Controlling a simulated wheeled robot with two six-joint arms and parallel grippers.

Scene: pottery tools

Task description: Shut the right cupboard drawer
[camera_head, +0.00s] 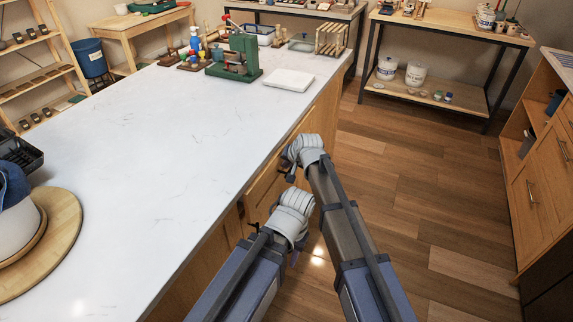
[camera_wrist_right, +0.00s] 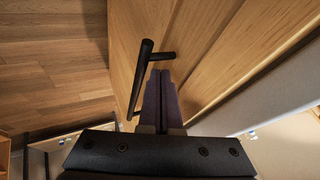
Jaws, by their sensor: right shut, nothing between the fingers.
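The cupboard under the white counter has wooden fronts (camera_head: 262,190), partly hidden by my arms in the head view. In the right wrist view, a wooden drawer front (camera_wrist_right: 205,35) fills the middle and carries a black bar handle (camera_wrist_right: 138,82). My right gripper (camera_head: 289,172) is beside the cupboard, below the counter edge. In the right wrist view its dark fingers (camera_wrist_right: 162,76) are together and empty, close beside the handle; I cannot tell whether they touch it. My left gripper (camera_head: 256,229) is near the cupboard front, mostly hidden. How far the drawer stands out is unclear.
The white counter (camera_head: 170,130) runs along the left, with a green press (camera_head: 236,58) and a white slab (camera_head: 289,80) at its far end. Wooden floor (camera_head: 400,190) is clear to the right. Another drawer cabinet (camera_head: 540,195) stands at the far right.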

